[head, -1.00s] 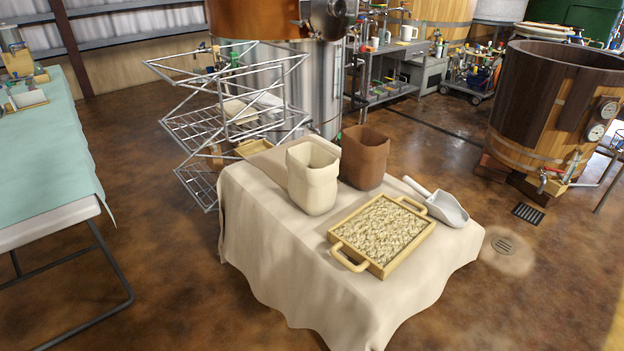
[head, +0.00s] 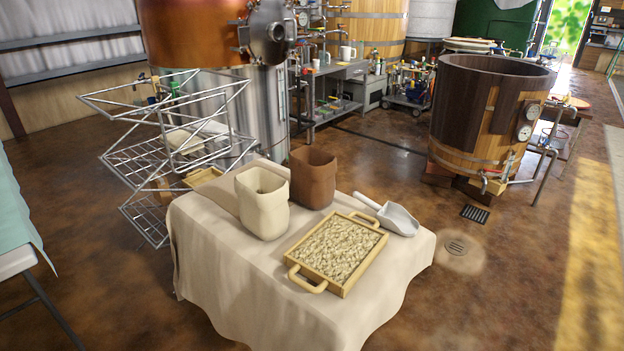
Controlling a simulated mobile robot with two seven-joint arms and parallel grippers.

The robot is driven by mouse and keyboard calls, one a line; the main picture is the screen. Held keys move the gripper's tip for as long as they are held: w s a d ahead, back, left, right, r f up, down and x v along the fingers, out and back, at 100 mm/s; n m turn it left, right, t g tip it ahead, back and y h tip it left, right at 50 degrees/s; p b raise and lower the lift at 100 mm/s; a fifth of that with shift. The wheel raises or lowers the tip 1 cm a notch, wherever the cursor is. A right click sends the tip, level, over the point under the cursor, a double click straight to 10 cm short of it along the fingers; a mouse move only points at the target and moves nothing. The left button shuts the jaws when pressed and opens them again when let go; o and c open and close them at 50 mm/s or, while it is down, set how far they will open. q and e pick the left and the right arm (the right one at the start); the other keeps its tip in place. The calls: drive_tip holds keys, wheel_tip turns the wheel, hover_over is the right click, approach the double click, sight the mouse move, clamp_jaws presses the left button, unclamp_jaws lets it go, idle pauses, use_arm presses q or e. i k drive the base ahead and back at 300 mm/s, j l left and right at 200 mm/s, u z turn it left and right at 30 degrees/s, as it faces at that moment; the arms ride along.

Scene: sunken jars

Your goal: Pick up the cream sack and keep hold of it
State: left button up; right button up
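The cream sack (head: 263,206) stands upright and open-topped on a table with a cream cloth (head: 215,268), left of the table's middle. A brown sack (head: 314,178) stands just behind it to the right. Neither of my grippers shows in the head view, and nothing touches the cream sack except the table.
On the same table a wooden tray of grain (head: 338,252) lies in front and a metal scoop (head: 392,215) lies to the right. A wire rack (head: 165,150) stands behind left. A wooden barrel (head: 470,110) stands back right. Open floor lies to the right.

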sight(263, 205)
drive_tip(key=z, duration=0.7)
drive_tip(key=j+z, duration=0.2)
drive_tip(key=z, duration=0.15)
drive_tip(key=i+j+z, duration=0.1)
drive_tip(key=j+z, duration=0.35)
drive_tip(key=z, duration=0.25)
drive_tip(key=j+z, duration=0.3)
drive_tip(key=j, duration=0.15)
drive_tip(key=k+j+z, duration=0.1)
drive_tip(key=j+z, duration=0.15)
drive_tip(key=j, duration=0.2)
drive_tip(key=j+z, duration=0.1)
drive_tip(key=j, duration=0.2)
drive_tip(key=k+j, duration=0.15)
drive_tip(key=j, duration=0.15)
drive_tip(key=k+j+z, duration=0.15)
drive_tip(key=j, duration=0.15)
drive_tip(key=i+j, duration=0.05)
